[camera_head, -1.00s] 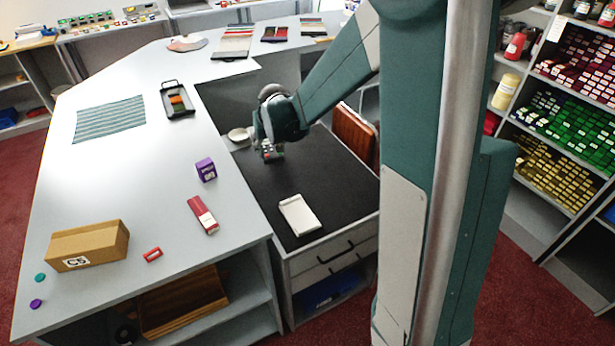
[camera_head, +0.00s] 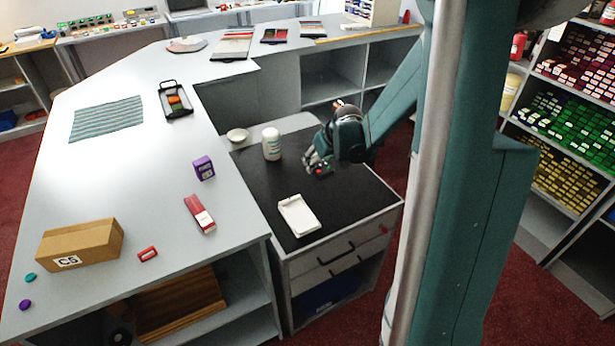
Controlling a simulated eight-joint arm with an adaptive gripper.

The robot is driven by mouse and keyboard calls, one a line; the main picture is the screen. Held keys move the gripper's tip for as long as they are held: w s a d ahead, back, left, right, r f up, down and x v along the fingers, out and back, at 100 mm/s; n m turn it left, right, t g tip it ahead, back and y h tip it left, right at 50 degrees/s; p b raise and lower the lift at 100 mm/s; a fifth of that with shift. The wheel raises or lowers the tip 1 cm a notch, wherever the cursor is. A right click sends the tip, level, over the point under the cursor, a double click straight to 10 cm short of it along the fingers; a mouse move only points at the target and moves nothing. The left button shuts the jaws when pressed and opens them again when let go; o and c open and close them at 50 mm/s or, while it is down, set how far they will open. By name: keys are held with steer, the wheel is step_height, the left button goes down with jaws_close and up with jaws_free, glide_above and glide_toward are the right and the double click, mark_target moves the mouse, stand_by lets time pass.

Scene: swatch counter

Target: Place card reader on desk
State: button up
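My gripper (camera_head: 317,164) is at the right part of the black-topped desk (camera_head: 258,186), over or at its surface.
The higher grey counter (camera_head: 135,165) borders the left side. Black desk top between jar and pad is clear.

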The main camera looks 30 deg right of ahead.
steer(key=shift+s+d+f, duration=0.1)
steer(key=shift+s+d, duration=0.05)
steer(key=shift+d, duration=0.1)
steer(key=shift+f+b, duration=0.75)
steer(key=shift+f, duration=2.4)
steer(key=shift+f, duration=0.1)
steer(key=shift+f+b, duration=0.45)
steer(key=shift+f, duration=1.3)
steer(key=shift+f, duration=0.2)
steer(key=o, duration=1.1)
steer(key=shift+r, duration=0.15)
